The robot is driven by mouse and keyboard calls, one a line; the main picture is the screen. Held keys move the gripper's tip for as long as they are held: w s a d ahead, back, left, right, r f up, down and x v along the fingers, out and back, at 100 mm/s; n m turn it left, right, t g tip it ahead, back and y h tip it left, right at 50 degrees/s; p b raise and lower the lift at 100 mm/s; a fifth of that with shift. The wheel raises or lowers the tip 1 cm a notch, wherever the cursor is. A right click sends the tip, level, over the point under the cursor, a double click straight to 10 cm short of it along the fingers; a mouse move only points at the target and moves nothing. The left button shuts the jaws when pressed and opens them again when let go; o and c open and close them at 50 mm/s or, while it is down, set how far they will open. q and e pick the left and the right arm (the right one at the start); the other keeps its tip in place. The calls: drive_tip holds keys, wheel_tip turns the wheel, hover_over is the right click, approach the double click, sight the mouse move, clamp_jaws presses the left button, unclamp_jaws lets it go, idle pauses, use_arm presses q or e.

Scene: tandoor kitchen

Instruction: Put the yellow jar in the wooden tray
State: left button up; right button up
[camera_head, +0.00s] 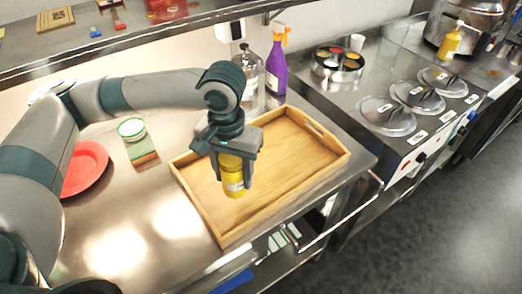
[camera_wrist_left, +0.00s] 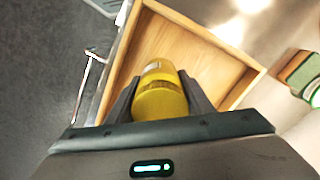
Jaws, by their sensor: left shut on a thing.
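The yellow jar (camera_head: 235,187) has a pale label and is held upright by my left gripper (camera_head: 229,160), which is shut on it. The jar also shows between the fingers in the left wrist view (camera_wrist_left: 160,95). The wooden tray (camera_head: 318,166) is a light rectangular tray with raised walls and a handle slot, lying on the steel counter. In the head view the jar appears over the tray's inside; I cannot tell whether its base touches the tray floor. The tray's floor shows beyond the jar in the left wrist view (camera_wrist_left: 205,60). My right gripper is not in view.
A purple spray bottle (camera_head: 276,70) and a clear pump bottle (camera_head: 247,75) stand behind the tray. A red plate (camera_head: 86,168) and a green-and-white container (camera_head: 131,129) are to the left. Steel lids (camera_head: 388,117) lie on the counter at right. A shelf (camera_head: 140,30) runs above.

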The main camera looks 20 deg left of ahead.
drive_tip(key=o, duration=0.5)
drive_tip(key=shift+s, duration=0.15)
use_arm(q)
drive_tip(key=shift+w+d, duration=0.15)
drive_tip(key=shift+w, duration=0.05)
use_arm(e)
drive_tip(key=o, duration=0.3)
use_arm(q)
drive_tip(key=w+d+r+m+b, duration=0.1)
drive_tip(key=w+d+r+m, duration=0.1)
drive_tip(key=d, duration=0.4)
drive_tip(key=w+d+r+m+b, duration=0.1)
drive_tip(key=w+d+r+m, duration=0.1)
drive_tip(key=d, duration=0.5)
wheel_tip(320, 180, up, 2)
drive_tip(key=shift+w+d+r+m, duration=0.1)
drive_tip(key=shift+w+d+m, duration=0.15)
drive_tip(key=shift+w, duration=0.4)
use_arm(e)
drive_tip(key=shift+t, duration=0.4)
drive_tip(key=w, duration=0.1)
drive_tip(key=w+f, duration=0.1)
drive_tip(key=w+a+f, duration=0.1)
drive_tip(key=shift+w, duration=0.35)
use_arm(q)
drive_tip(key=shift+a, duration=0.1)
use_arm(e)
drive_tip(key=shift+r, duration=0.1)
